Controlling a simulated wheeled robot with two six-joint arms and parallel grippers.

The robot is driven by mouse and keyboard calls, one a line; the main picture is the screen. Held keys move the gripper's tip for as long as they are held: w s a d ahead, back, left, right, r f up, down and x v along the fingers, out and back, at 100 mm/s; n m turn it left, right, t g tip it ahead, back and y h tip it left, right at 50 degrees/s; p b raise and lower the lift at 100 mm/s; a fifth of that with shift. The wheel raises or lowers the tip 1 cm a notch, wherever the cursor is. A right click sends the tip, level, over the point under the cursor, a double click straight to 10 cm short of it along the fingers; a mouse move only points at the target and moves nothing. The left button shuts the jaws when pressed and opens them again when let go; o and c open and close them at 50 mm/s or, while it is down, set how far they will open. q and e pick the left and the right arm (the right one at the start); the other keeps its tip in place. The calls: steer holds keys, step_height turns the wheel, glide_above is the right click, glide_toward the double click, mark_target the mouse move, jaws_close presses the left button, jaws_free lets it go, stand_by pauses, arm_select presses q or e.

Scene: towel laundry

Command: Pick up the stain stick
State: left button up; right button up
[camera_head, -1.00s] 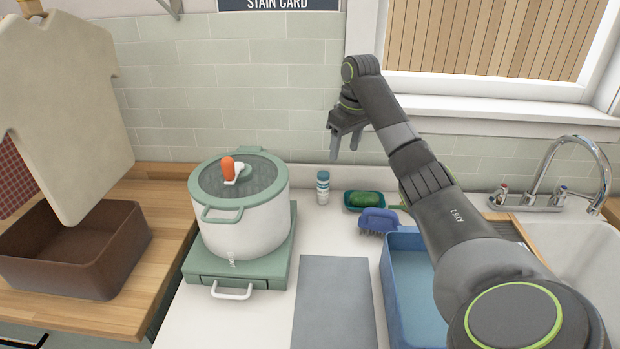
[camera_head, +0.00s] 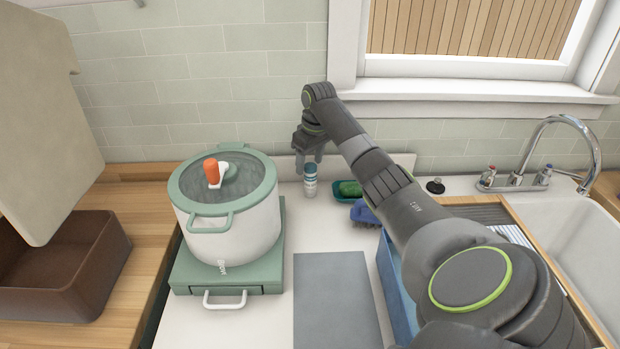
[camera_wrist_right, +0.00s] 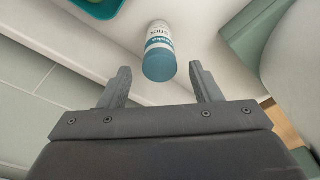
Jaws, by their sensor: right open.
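The stain stick (camera_head: 310,182) is a small upright white cylinder with blue-teal bands, standing on the white counter near the back wall. In the right wrist view the stick (camera_wrist_right: 159,52) shows its teal end, with lettering on its label, ahead of and between the two fingers. My right gripper (camera_head: 309,166) points down just above the stick's top in the head view. Its jaws (camera_wrist_right: 160,85) are open and empty. I cannot tell exactly how far the fingertips are from the stick. My left gripper is out of view.
A white pot (camera_head: 233,228) on a green burner (camera_head: 185,274) stands left of the stick. Right of it are a teal dish (camera_head: 338,196) with a green item and a blue brush (camera_head: 363,214). A grey mat (camera_head: 335,300) lies in front. The wall (camera_head: 240,110) is close behind.

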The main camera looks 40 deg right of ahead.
mark_target(310, 177)
steer(key=shift+f, duration=0.5)
steer(key=shift+s+f+p, duration=0.1)
steer(key=shift+f+p, duration=0.25)
step_height(310, 177, down, 4)
steer(key=shift+r+p, duration=0.15)
steer(key=shift+p, duration=0.4)
steer(key=shift+f, duration=0.4)
steer(key=c, duration=1.1)
steer(key=shift+o, duration=0.2)
steer(key=shift+r, duration=0.15)
